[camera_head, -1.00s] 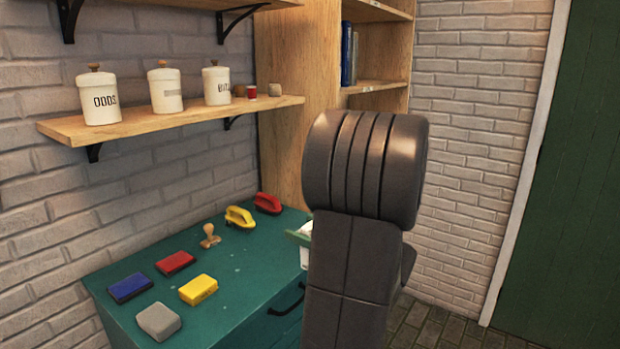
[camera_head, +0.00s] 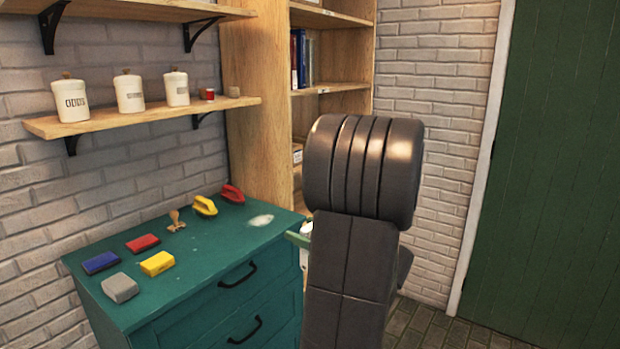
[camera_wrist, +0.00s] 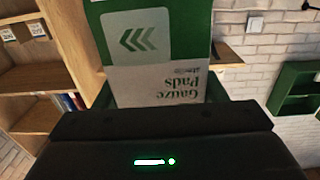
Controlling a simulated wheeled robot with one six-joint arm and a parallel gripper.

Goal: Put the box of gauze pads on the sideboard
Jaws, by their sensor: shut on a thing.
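The box of gauze pads (camera_wrist: 155,55) is green and white and fills the upper middle of the wrist view, its lettering upside down. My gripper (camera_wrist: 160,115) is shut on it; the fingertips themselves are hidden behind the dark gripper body. In the head view my dark arm hides most of the box, and only a small green and white part (camera_head: 299,241) shows at the arm's left edge. The teal sideboard (camera_head: 225,243) stands left of my arm, with a bare patch of top at its right end.
On the sideboard lie a grey block (camera_head: 120,288), a yellow block (camera_head: 157,263), a blue block (camera_head: 100,262), a red block (camera_head: 142,243), a wooden stamp (camera_head: 176,221) and yellow (camera_head: 205,205) and red (camera_head: 232,193) handled items. A wall shelf (camera_head: 150,119) with canisters hangs above.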

